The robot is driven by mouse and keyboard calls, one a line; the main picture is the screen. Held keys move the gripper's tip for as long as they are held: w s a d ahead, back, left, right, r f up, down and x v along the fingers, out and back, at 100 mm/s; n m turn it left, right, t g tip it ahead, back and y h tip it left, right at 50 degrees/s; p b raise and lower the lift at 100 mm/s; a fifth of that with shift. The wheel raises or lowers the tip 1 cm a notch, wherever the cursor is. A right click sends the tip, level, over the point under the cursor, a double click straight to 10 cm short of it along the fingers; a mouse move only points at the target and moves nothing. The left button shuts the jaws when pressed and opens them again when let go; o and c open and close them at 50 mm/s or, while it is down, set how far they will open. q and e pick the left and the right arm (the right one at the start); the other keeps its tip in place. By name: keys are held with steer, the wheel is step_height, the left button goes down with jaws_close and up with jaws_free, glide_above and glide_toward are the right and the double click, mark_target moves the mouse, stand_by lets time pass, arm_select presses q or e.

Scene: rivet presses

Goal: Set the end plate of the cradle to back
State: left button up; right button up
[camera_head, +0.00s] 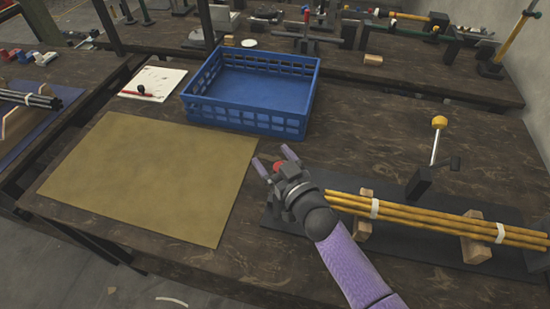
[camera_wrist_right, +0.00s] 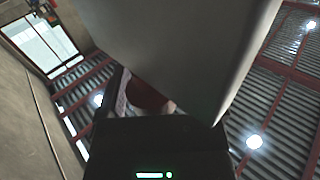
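The cradle on the dark mat (camera_head: 400,250) at the right has wooden supports (camera_head: 476,248) under a bundle of long yellow rods (camera_head: 430,219) with white bands. A dark upright plate (camera_head: 538,260) stands by the right end of the rods. The right wrist view shows a blurred reddish patch (camera_wrist_right: 148,97) beside a pale finger. My left gripper is out of view.
A yellow-knobbed lever (camera_head: 439,123) on a black block stands behind the rods. A blue crate (camera_head: 250,123), a tan sheet (camera_head: 150,170) and white paper with a red pen (camera_head: 137,94) lie to the left. The table behind the mat is mostly clear.

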steer(key=p+v, duration=0.2)
steer(key=v, duration=0.8)
